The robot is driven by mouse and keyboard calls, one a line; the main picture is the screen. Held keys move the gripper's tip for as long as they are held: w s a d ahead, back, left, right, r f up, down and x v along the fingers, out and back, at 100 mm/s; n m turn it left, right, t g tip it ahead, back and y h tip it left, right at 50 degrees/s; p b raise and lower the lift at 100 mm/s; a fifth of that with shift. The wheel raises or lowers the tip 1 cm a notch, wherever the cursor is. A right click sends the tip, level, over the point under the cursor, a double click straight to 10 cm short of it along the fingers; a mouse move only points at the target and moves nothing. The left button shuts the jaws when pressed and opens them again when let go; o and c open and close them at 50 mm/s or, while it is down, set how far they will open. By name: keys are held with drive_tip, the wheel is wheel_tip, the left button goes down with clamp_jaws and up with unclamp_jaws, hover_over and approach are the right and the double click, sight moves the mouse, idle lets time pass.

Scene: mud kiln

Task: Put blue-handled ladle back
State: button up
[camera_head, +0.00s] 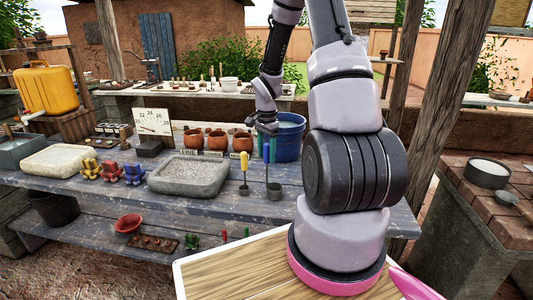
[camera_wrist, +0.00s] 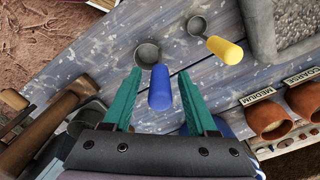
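The blue-handled ladle stands on the grey table, its blue handle (camera_head: 267,153) upward and its small grey cup (camera_head: 274,191) at the tabletop. In the wrist view the blue handle (camera_wrist: 160,92) lies between the two teal fingers, with the cup (camera_wrist: 147,54) beyond the fingertips. My gripper (camera_wrist: 160,76) is open, with a gap visible on each side of the handle. In the head view my gripper (camera_head: 267,130) is at the top of the handle, pointing down.
A yellow-handled ladle (camera_head: 244,162) stands close to the left. A grey stone trough (camera_head: 188,190) and several terracotta pots (camera_head: 217,140) are further left. A blue bucket (camera_head: 288,140) is right behind the gripper. In the wrist view, wooden-handled tools (camera_wrist: 45,135) lie at lower left.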

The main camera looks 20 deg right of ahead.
drive_tip(key=shift+r, duration=0.1)
wheel_tip(320, 180, up, 12)
drive_tip(key=s+a+r+n+t, duration=0.25)
drive_tip(key=s+r, duration=0.25)
drive_tip(key=r, duration=0.3)
drive_tip(key=s+a+r+n+t, duration=0.1)
drive_tip(key=s+a+r+n, duration=0.1)
drive_tip(key=s+a+r, duration=0.35)
drive_tip(key=s+a+r+n+t+y, duration=0.2)
drive_tip(key=s+r+n, duration=0.3)
drive_tip(key=s+r, duration=0.3)
drive_tip(key=shift+s+a+t, duration=0.45)
drive_tip(key=shift+s+t, duration=0.3)
drive_tip(key=shift+s, duration=0.65)
